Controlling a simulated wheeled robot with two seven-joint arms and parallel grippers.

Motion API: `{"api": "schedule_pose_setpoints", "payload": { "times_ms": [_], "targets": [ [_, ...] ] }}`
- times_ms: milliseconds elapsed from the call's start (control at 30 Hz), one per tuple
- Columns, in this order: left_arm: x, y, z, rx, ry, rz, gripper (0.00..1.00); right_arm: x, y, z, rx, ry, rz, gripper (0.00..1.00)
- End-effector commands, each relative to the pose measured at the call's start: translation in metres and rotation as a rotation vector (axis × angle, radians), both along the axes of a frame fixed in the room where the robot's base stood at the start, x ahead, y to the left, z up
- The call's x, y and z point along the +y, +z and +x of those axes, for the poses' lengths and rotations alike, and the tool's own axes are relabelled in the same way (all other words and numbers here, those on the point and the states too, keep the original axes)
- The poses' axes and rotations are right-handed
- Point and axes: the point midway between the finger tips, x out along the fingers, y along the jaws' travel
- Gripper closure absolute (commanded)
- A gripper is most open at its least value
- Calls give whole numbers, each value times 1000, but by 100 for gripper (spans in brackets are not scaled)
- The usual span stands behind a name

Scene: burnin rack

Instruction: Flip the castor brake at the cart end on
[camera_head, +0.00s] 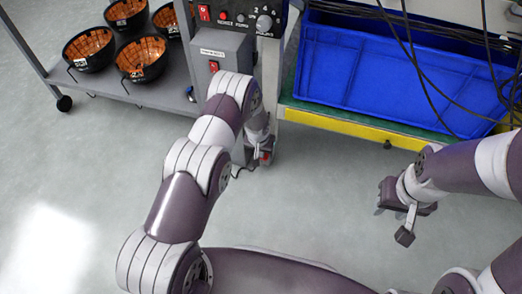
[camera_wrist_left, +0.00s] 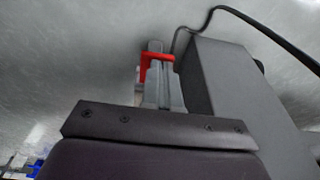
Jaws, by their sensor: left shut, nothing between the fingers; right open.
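The red brake lever (camera_wrist_left: 147,66) shows in the left wrist view right at the fingertips of my left gripper (camera_wrist_left: 160,75). Its red also shows low by the cart's end post in the head view (camera_head: 265,157). My left gripper (camera_head: 259,146) points down there, shut with nothing between its fingers. The fingers partly cover the lever, and I cannot tell whether they touch it. The castor itself is hidden. My right gripper (camera_head: 396,210) is open and empty, over the floor at the right.
A grey box-shaped part (camera_wrist_left: 235,90) stands close right of the left fingers, with a black cable (camera_wrist_left: 265,30) behind. A blue bin (camera_head: 390,75) sits on a yellow-edged shelf. Black bowls (camera_head: 88,50) stand on the left shelf. The floor in front is clear.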

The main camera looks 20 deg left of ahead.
Motion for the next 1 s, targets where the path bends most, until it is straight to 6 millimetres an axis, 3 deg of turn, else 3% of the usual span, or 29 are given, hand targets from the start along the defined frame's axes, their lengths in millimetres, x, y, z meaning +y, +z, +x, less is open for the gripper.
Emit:
{"api": "schedule_pose_setpoints", "payload": {
  "times_ms": [567,1000],
  "targets": [
    [0,-8,-5,-18,0,-2,100,0,6,0,0,0,0,57],
    [0,-25,-6,-269,0,-9,100,0,19,0,0,0,0,57]
  ]
}}
